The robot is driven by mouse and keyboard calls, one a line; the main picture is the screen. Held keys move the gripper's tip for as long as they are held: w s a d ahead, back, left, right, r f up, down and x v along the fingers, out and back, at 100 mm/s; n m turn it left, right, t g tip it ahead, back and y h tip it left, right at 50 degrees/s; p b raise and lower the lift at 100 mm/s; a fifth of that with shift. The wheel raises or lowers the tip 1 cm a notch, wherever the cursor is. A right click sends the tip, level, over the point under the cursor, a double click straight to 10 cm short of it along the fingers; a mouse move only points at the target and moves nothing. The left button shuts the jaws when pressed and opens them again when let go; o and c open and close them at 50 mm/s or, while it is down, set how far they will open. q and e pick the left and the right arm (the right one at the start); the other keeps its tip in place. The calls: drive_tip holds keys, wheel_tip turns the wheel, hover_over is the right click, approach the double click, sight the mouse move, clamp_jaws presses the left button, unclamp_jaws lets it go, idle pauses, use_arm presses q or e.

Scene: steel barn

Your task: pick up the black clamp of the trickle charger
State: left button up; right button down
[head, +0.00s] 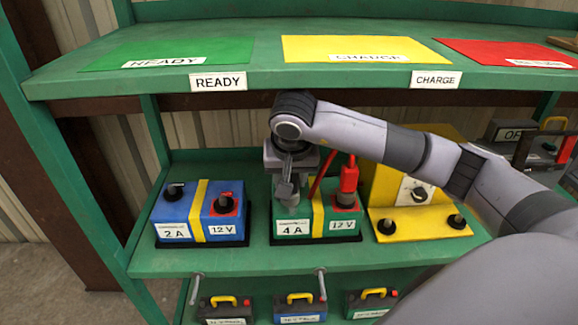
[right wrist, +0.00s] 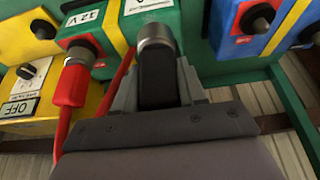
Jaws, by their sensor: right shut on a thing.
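The trickle charger's black clamp (right wrist: 158,75) is between the fingers of my right gripper (right wrist: 157,85), with its metal tip toward the green battery (right wrist: 105,12). In the head view my right gripper (head: 288,190) is over the left terminal area of the green 4 A, 12 V battery (head: 291,240) and mostly hides the clamp. I cannot tell whether the clamp still touches the terminal. The red clamp (head: 348,178) sits on that battery's right terminal, and it also shows in the right wrist view (right wrist: 73,82). My left gripper is not in view.
A blue 2 A battery (head: 172,212) stands to the left. A yellow unit with a dial (head: 400,215) and two black posts stands to the right. The upper shelf (head: 265,60) has green, yellow and red mats. Several smaller batteries sit below.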

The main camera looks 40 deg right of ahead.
drive_tip(key=s+a, duration=0.5)
drive_tip(key=s, duration=0.3)
use_arm(q)
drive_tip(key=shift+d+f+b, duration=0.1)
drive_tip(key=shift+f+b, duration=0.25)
drive_tip(key=shift+b, duration=0.15)
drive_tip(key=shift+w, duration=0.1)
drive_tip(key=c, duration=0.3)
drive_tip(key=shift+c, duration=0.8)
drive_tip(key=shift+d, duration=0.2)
use_arm(e)
drive_tip(key=a+f+n, duration=0.1)
drive_tip(key=n, duration=0.1)
drive_tip(key=a+f+n+y, duration=0.1)
drive_tip(key=n, duration=0.1)
drive_tip(key=a+f+n+y, duration=0.1)
drive_tip(key=n, duration=0.1)
drive_tip(key=shift+w+a+f+t, duration=0.3)
drive_tip(key=shift+a+t, duration=0.1)
